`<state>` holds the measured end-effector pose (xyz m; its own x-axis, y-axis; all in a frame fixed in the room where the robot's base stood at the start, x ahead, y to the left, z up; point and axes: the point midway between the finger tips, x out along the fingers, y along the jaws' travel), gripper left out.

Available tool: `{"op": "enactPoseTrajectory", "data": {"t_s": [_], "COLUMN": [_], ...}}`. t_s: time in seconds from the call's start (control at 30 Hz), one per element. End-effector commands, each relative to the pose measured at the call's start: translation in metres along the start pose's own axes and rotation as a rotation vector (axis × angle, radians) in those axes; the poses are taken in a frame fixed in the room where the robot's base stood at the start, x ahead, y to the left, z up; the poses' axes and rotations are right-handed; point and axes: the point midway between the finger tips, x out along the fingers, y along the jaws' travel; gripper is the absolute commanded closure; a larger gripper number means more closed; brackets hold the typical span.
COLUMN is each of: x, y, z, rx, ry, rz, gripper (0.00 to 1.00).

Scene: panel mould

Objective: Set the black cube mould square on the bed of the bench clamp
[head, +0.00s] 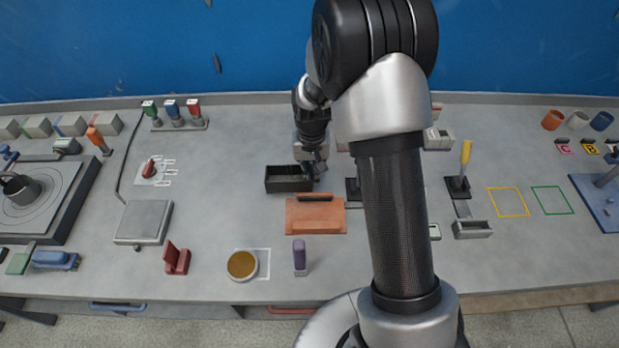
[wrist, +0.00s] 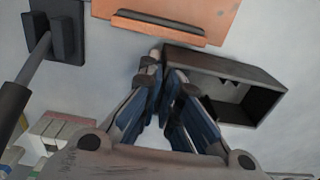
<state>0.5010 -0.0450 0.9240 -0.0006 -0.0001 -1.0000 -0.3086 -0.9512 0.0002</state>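The black mould (head: 289,179), an open dark box, lies on the bench left of my arm. In the wrist view the mould (wrist: 262,70) is at the right, its open inside showing. My gripper (head: 314,163) points down at its right end in the head view. In the wrist view my gripper's fingers (wrist: 165,72) are close together at the mould's near end wall, one overlapping the box; whether they press on the wall is unclear. A dark clamp-like fixture (head: 353,189) is partly hidden behind my arm; its block and lever (wrist: 54,35) show in the wrist view.
An orange plate (head: 315,219) with a dark bar lies just in front of the mould. A yellow-handled fixture (head: 458,184) stands right of my arm. A grey square plate (head: 144,221) lies left.

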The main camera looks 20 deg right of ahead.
Motion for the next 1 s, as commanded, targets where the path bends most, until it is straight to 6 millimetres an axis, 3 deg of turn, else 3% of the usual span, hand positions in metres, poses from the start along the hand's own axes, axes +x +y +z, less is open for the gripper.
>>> {"op": "enactPoseTrajectory", "data": {"t_s": [0.3, 0.6, 0.87, 1.0], "x": [-0.077, -0.139, -0.168, -0.177], "y": [0.000, 0.000, 0.000, 0.010], "z": [-0.002, -0.001, -0.001, 0.009], "rx": [0.000, 0.000, 0.000, 0.003], "ry": [0.006, 0.005, 0.003, 0.001], "rz": [-0.001, -0.001, -0.001, -0.003], "gripper": [1.00, 1.00, 1.00, 1.00]}}
